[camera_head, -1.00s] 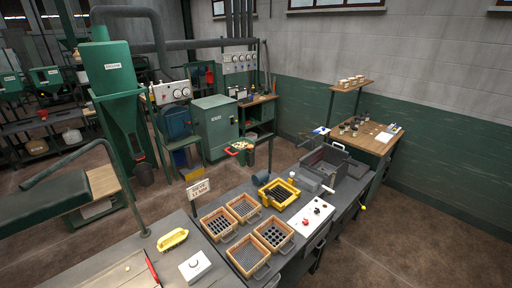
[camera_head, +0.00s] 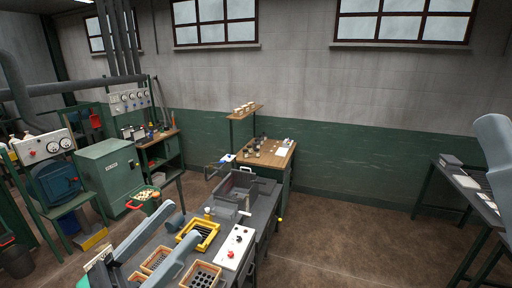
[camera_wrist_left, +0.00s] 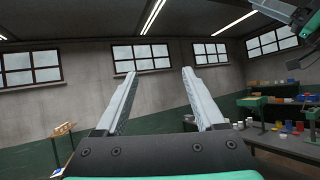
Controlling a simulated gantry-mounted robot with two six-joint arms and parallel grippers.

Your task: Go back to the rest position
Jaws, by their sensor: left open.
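My left gripper (camera_head: 187,221) is in the lower left of the head view. Its two pale grey fingers stand apart over the workbench, with nothing between them. In the left wrist view the same gripper (camera_wrist_left: 159,72) points at a wall with windows, its fingers spread and empty. A pale grey part, which I take to be my right arm or gripper, is cut off at the right edge of the head view. I cannot make out its jaws. No bulkbag shows in these views.
A dark table (camera_head: 463,187) is at the right. Floor between is clear.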

